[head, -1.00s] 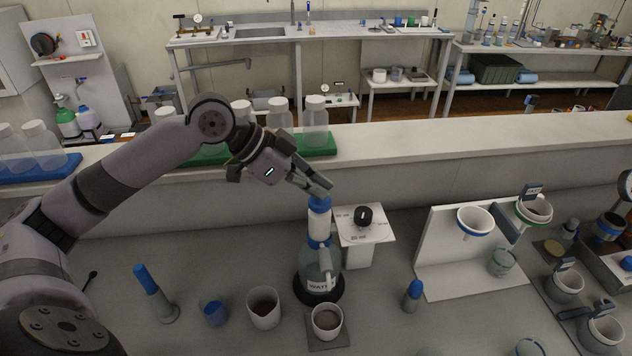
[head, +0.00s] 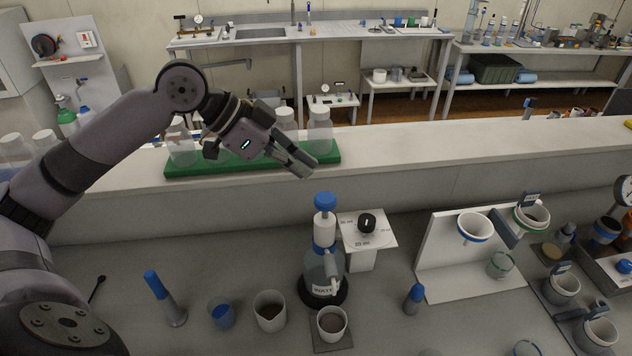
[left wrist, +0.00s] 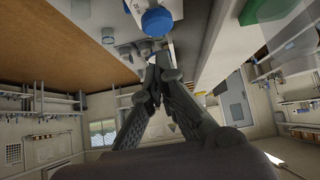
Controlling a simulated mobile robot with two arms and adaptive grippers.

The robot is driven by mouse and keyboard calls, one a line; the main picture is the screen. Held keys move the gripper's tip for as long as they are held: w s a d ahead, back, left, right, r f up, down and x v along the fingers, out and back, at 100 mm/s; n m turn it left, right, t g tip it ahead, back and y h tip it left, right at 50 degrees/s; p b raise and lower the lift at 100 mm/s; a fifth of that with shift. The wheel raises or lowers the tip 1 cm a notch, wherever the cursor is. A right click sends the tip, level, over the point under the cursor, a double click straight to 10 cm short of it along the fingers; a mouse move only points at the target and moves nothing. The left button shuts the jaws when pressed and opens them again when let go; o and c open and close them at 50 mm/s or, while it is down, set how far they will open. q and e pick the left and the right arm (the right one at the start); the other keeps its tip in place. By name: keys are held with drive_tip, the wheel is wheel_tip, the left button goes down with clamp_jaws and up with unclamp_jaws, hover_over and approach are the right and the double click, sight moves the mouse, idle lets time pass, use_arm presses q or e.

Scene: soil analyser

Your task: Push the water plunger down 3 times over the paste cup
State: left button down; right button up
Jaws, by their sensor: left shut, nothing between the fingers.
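The water dispenser (head: 324,268) is a clear bottle labelled WATE on a black base, with a white collar and a blue plunger top (head: 325,201) standing raised. The blue top also shows in the left wrist view (left wrist: 158,21). The paste cup (head: 331,322), white with brown content, stands on a small square pad in front of the bottle. My left gripper (head: 306,170) is shut and empty, above and slightly left of the plunger top, apart from it. Its closed fingers also show in the left wrist view (left wrist: 158,72). My right gripper is not in view.
A white box with a black knob (head: 366,222) stands right of the bottle. A beaker with dark content (head: 269,311), a blue cup (head: 222,314) and a blue-handled tool (head: 165,298) stand left. A white funnel stand (head: 440,245) is at right. Bottles on a green tray (head: 250,162) stand behind.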

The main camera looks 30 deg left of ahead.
use_arm(q)
drive_tip(key=shift+b+v, duration=0.55)
drive_tip(key=shift+v, duration=1.7)
drive_tip(key=shift+w, duration=0.1)
wheel_tip(320, 180, up, 3)
drive_tip(key=b, duration=0.7)
drive_tip(key=shift+r, duration=0.1)
